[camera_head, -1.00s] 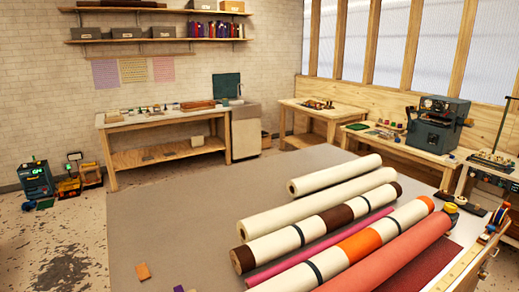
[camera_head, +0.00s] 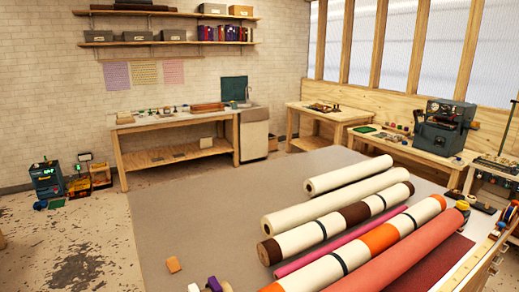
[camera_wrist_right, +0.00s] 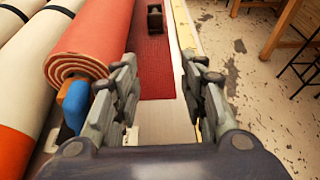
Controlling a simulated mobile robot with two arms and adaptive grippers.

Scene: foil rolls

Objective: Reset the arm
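In the right wrist view my right gripper (camera_wrist_right: 160,88) is open, its two fingers wide apart with nothing between them. It is over the pale edge of the large work table, to the right of the coral roll's rolled end (camera_wrist_right: 85,65). A blue object (camera_wrist_right: 76,103) sits beside the left finger, below the roll end; I cannot tell whether they touch. My left gripper shows in neither view. In the head view the right gripper does not show either.
The large grey table (camera_head: 200,215) carries several rolls, including a coral roll (camera_head: 400,250) and a cream roll (camera_head: 350,175). A green machine (camera_head: 443,125) stands at the right.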

